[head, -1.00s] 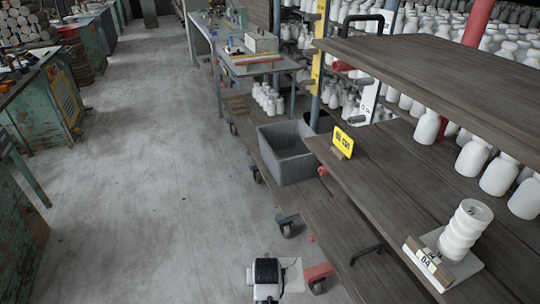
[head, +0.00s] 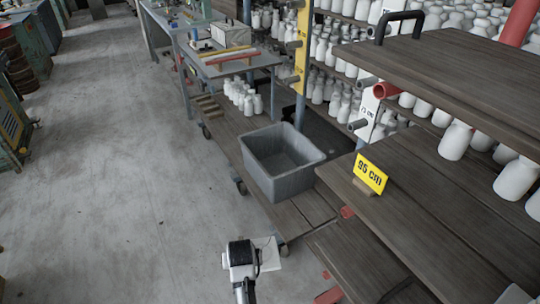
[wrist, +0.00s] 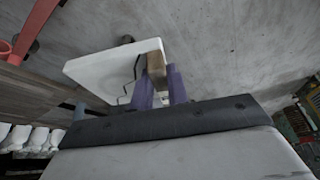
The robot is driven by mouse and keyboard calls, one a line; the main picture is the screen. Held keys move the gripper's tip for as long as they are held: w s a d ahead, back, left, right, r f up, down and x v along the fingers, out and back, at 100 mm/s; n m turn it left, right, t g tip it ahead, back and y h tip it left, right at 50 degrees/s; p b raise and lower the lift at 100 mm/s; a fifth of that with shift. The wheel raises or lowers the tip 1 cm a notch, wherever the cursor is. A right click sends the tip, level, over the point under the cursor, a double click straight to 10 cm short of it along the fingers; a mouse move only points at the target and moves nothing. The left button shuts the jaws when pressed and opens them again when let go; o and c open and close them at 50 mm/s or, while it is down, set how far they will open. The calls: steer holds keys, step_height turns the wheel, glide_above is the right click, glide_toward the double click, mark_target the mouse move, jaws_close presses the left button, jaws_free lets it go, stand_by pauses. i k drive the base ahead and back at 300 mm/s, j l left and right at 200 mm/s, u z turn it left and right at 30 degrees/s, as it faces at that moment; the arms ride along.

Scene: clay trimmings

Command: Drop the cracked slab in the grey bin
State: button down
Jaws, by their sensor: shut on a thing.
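My gripper (head: 256,250) is low in the head view, in front of the shelf cart and over the floor side. In the wrist view its two purple fingers (wrist: 162,88) are shut on the cracked slab (wrist: 100,70), a flat white plate with a dark jagged crack line near the fingers. The slab also shows in the head view (head: 269,252), held out in the air to the right of my wrist. The grey bin (head: 292,186) stands on the low wooden deck, beyond and a little right of my gripper. The part of its inside that shows looks empty.
A yellow "95 cm" sign (head: 371,174) stands on the wooden shelf (head: 440,215) right of the bin. White bottles (head: 247,98) stand on the deck behind it. A workbench (head: 215,66) is further back. The floor (head: 110,180) on the left is clear.

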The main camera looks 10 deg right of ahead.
mark_target(279, 162)
steer(key=i+j, duration=0.25)
steer(key=i, duration=0.2)
steer(key=i+j, duration=0.25)
steer(key=i, duration=0.2)
steer(key=i+j+z, duration=0.4)
steer(key=i, duration=0.2)
steer(key=z, duration=0.75)
steer(key=i, duration=0.5)
steer(key=j+z, duration=0.05)
